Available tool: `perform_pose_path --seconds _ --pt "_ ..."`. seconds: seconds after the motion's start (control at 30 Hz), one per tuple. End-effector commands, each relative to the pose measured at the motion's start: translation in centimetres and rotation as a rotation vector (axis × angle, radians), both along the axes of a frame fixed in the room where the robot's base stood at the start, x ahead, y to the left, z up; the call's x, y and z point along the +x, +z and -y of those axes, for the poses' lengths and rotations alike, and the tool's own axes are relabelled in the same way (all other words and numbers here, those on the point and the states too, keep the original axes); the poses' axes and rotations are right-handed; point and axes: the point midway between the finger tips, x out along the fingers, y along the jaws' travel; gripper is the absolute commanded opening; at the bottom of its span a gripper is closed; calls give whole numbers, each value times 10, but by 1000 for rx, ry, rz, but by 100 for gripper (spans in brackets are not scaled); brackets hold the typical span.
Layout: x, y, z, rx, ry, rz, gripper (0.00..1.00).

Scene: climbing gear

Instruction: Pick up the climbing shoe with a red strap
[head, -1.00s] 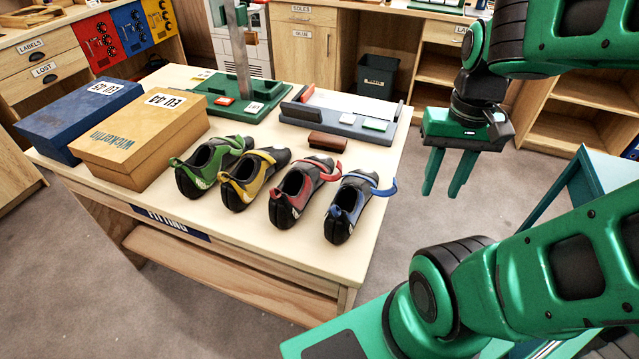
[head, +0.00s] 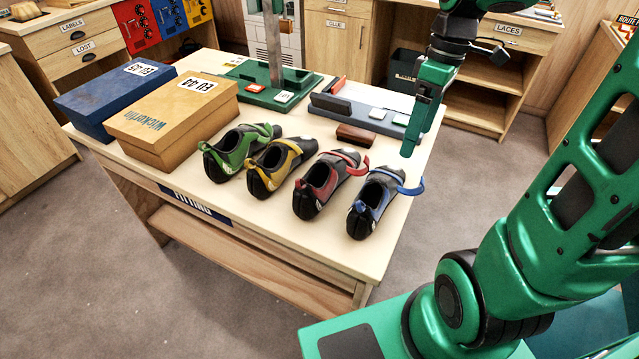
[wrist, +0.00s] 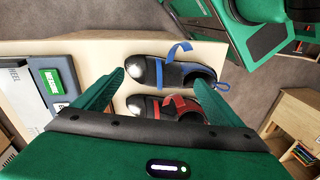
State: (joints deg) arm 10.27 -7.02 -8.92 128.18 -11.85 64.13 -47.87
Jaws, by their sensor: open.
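The climbing shoe with a red strap (head: 322,186) stands on the table, third from the left in a row of shoes. It also shows in the wrist view (wrist: 165,107), between my fingers and partly hidden below by my gripper's body. The blue-strap shoe (head: 376,203) stands to its right; the wrist view shows it beyond the red one (wrist: 172,74). My gripper (head: 413,142) is over the table's right side, above and behind the blue-strap shoe, pointing down. In the wrist view its fingers (wrist: 160,88) are spread wide with nothing held.
A yellow-strap shoe (head: 281,167) and a green-strap shoe (head: 240,150) stand left of the red one. A brown block (head: 356,134) and a grey tray (head: 368,107) lie behind. Boxes (head: 168,117) fill the table's left. The front strip of table is clear.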

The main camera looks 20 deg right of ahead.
Motion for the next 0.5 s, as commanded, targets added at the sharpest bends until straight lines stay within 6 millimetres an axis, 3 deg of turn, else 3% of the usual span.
perform_pose_path --seconds 0.03,0.2,0.3,0.5 --pt "21 -3 -7 27 149 2 90" --pt "79 -14 -36 142 682 41 90" --pt "108 -24 -53 216 979 75 90" --pt "145 -43 -79 341 1420 145 90"
